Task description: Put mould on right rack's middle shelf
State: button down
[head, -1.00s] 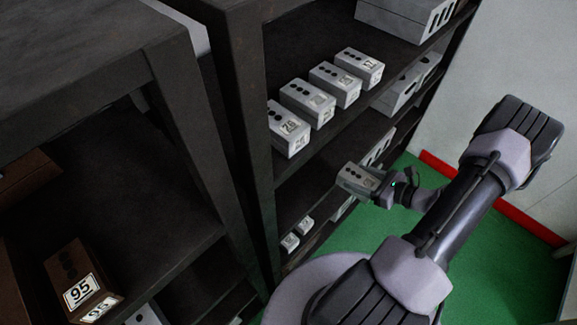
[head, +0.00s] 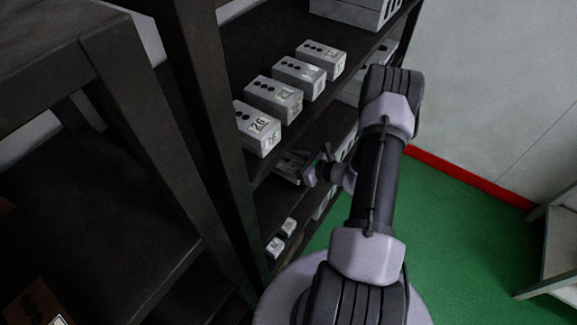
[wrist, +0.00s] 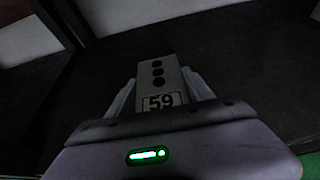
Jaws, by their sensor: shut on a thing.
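The held mould is a grey block with black dots and a label reading 59 (wrist: 158,70). My gripper (wrist: 162,88) is shut on it, one finger along each side. In the head view the mould (head: 289,166) is partly hidden by my gripper (head: 306,170). It is inside the dark right rack (head: 203,95), at the level below the row of grey moulds. In the wrist view a dark shelf surface (wrist: 240,55) lies around and beyond the mould. I cannot tell whether the mould touches it.
Several grey moulds, one labelled 26 (head: 258,132), stand on the shelf above. Small grey blocks (head: 281,238) sit on a lower shelf. Another dark rack (head: 95,180) stands at left. Green floor (head: 445,230) is clear at right, with a pale stand (head: 556,245) at its edge.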

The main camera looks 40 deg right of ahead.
jog(key=shift+f, duration=0.65)
jog(key=shift+f, duration=0.2)
jog(key=shift+c, duration=2)
grip_release()
jog(key=shift+r, duration=0.1)
jog(key=shift+s+d+r, duration=0.1)
jog(key=shift+s+r, duration=0.1)
jog(key=shift+r, duration=0.05)
jog(key=p+v, duration=0.2)
jog(key=v, duration=0.9)
jog(key=shift+s+p, duration=0.25)
jog(key=shift+p, duration=0.05)
